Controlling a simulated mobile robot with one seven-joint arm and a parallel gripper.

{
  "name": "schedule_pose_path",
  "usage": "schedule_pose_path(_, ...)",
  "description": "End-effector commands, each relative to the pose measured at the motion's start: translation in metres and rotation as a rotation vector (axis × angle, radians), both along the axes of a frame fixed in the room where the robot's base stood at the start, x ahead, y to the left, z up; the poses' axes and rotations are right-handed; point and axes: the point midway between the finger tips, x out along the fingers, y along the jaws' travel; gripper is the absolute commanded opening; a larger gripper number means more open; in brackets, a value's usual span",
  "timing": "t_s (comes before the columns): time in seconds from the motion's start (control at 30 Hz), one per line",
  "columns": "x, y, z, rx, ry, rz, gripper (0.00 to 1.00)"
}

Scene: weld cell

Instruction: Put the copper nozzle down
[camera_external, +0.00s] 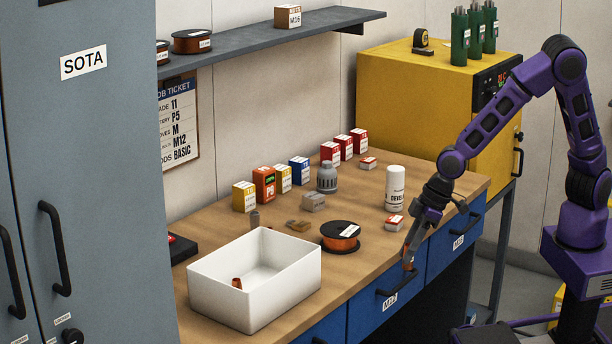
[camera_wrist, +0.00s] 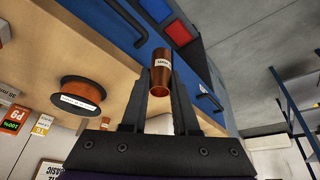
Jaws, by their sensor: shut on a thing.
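The copper nozzle (camera_wrist: 171,76) is a short copper-coloured tube with a small white label whose text I cannot read. In the wrist view it sits between the fingertips of my gripper (camera_wrist: 162,80), which is shut on it. In the external view my gripper (camera_external: 408,254) points down by the front edge of the wooden bench (camera_external: 365,268), close to the blue drawer fronts. The nozzle (camera_external: 408,264) shows there only as a small copper spot at the fingertips.
A white bin (camera_external: 222,303) stands on the bench at left with a small copper piece (camera_external: 237,283) inside. A wire spool (camera_external: 341,237), a white can (camera_external: 395,188) and a small red-and-white box (camera_external: 394,223) stand nearby. Several boxes line the back. Drawer handles (camera_external: 403,285) stick out in front.

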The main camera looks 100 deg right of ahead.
Motion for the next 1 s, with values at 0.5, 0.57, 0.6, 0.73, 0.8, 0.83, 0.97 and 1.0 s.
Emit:
schedule_pose_path(0.5, 0.052, 0.014, 0.025, -0.001, -0.001, 0.062, 0.00)
schedule_pose_path(0.57, 0.065, 0.015, 0.032, -0.001, -0.002, 0.072, 0.00)
schedule_pose_path(0.6, 0.074, 0.015, 0.036, -0.001, -0.002, 0.080, 0.00)
schedule_pose_path(0.73, 0.108, 0.018, 0.055, -0.001, -0.003, 0.106, 0.00)
schedule_pose_path(0.8, 0.128, 0.020, 0.067, 0.000, -0.004, 0.123, 0.00)
schedule_pose_path(0.83, 0.136, 0.021, 0.071, -0.001, -0.003, 0.129, 0.00)
schedule_pose_path(0.97, 0.166, 0.026, 0.089, 0.002, 0.000, 0.157, 0.00)
schedule_pose_path(1.0, 0.174, 0.027, 0.094, 0.002, -0.001, 0.164, 0.00)
